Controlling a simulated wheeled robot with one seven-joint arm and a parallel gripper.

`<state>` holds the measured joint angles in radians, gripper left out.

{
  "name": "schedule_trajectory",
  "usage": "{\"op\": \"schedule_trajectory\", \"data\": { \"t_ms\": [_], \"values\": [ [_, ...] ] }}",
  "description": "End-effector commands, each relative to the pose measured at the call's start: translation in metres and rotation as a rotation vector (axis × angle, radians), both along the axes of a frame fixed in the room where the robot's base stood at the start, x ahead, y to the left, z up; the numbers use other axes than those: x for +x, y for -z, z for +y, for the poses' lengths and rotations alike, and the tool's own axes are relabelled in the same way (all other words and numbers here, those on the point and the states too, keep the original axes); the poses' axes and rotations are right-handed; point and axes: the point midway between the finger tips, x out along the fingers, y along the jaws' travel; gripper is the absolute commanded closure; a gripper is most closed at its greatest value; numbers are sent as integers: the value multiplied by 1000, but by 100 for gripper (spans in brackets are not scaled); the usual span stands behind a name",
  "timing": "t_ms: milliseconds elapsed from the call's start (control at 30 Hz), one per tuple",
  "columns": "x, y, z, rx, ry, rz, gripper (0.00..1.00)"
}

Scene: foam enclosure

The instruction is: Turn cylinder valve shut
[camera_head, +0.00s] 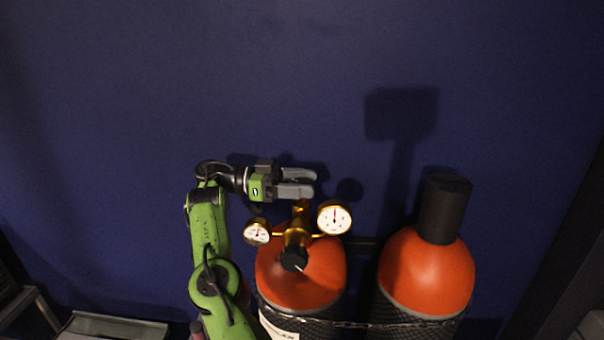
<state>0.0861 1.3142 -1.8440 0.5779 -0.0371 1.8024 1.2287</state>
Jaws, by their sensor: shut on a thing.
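The orange gas cylinder (320,284) in the middle carries a brass cylinder valve (301,208) with a regulator on it. The regulator has a round gauge on each side and a black knob (294,259) in front. My gripper (312,183) reaches in from the left, just above the brass fitting. Its two grey fingers point right and are shut on the top of the valve. The gripped part is hidden by the fingers, so the valve's turn cannot be seen.
A second orange cylinder (427,273) with a black cap (444,208) stands close on the right. The left gauge (257,232) and right gauge (334,217) sit just below my gripper. A dark blue wall is behind. Space above is clear.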

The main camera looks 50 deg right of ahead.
Motion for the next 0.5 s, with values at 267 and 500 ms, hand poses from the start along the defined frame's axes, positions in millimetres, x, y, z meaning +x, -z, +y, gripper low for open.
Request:
{"op": "schedule_trajectory", "data": {
  "t_ms": [267, 500],
  "values": [
    [-1, 4, 1, 0, 25, -6, 69],
    [-1, 6, 1, 3, 27, -5, 30]
  ]
}}
